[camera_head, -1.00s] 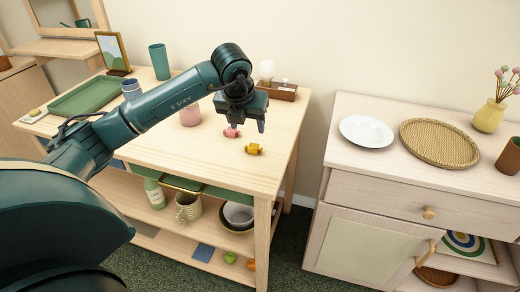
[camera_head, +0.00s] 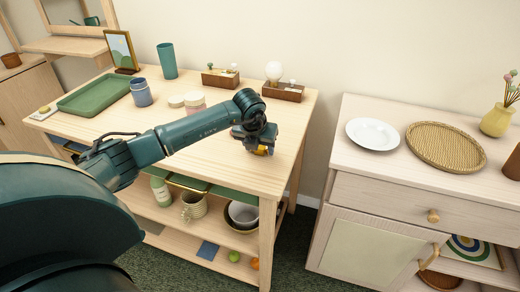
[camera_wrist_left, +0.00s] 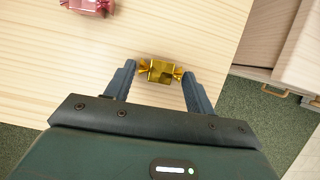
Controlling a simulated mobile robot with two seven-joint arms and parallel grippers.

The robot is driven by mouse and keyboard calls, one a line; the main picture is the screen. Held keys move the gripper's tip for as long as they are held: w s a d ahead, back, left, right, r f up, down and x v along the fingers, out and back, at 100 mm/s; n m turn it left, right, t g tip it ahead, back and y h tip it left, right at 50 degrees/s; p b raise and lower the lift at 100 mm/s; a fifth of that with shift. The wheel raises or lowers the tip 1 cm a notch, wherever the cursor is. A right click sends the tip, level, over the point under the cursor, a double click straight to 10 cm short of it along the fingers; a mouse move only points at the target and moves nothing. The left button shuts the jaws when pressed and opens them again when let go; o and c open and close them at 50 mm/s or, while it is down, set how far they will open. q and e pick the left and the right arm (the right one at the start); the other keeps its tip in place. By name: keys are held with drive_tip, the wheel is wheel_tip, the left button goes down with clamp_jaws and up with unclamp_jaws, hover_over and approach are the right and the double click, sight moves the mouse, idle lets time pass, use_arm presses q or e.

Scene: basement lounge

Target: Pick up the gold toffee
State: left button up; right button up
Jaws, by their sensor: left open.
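The gold toffee (camera_wrist_left: 161,71) lies on the light wooden table top, near its right edge in the left wrist view. In the head view a bit of the gold toffee (camera_head: 262,151) shows beneath my left gripper (camera_head: 256,148). In the left wrist view the two fingers of my left gripper (camera_wrist_left: 158,84) are open, one on each side of the toffee, with the toffee between the tips. I cannot tell whether either finger touches it. My right gripper is not in view.
A pink wrapped toffee (camera_wrist_left: 87,5) lies farther left on the table. A cabinet with a white plate (camera_head: 373,134) stands right, across a gap.

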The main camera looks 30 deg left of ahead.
use_arm(q)
drive_tip(key=shift+c, duration=0.5)
drive_tip(key=c, duration=0.9)
drive_tip(key=shift+c, duration=0.2)
